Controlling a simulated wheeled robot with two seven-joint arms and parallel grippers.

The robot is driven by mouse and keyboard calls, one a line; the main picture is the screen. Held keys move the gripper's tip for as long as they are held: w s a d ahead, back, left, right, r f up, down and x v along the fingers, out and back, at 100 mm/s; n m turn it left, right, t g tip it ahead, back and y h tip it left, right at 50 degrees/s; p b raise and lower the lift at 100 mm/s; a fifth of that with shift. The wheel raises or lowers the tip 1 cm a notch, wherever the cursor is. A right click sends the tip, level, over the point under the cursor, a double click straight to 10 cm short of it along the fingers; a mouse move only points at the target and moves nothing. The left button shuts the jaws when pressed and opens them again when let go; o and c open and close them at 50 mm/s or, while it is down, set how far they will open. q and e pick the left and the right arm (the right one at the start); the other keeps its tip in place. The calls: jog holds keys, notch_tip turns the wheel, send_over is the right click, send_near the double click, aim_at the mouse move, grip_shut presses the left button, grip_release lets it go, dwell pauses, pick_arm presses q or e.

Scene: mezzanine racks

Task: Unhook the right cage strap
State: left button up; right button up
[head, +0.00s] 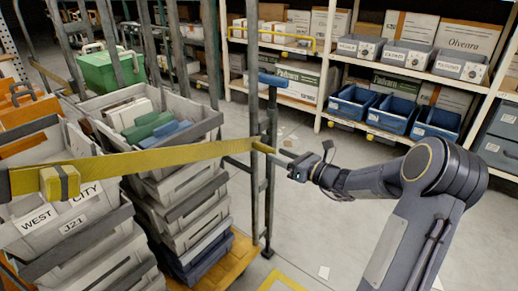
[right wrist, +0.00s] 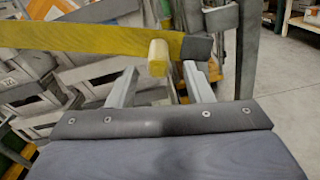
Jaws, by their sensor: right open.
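The yellow cage strap (head: 150,158) runs taut across the front of a roll cage, from a dark end at the far left to a dark upright post (head: 271,120) on the right. In the right wrist view the strap (right wrist: 90,40) ends in a dark grey hook piece (right wrist: 197,47) by the post. A pale yellow grip (right wrist: 157,58) sticks out from the strap near that end. My right gripper (head: 284,160) is open just right of the post. Its fingers (right wrist: 160,75) stand either side of the grip in the picture; I cannot tell how deep it lies between them. My left gripper is not in view.
Stacked grey totes (head: 195,205), one labelled WEST CITY, fill the cage on a wooden base. A green crate (head: 108,68) stands behind. Shelving with blue bins (head: 353,102) and boxes is at the back. The floor (head: 310,235) right of the cage is mostly clear.

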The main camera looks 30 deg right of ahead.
aim_at(261, 148)
jog(key=x, duration=0.7)
jog(key=shift+w+a, duration=0.2)
jog(key=shift+w, duration=0.1)
jog(key=shift+c, duration=0.4)
grip_shut()
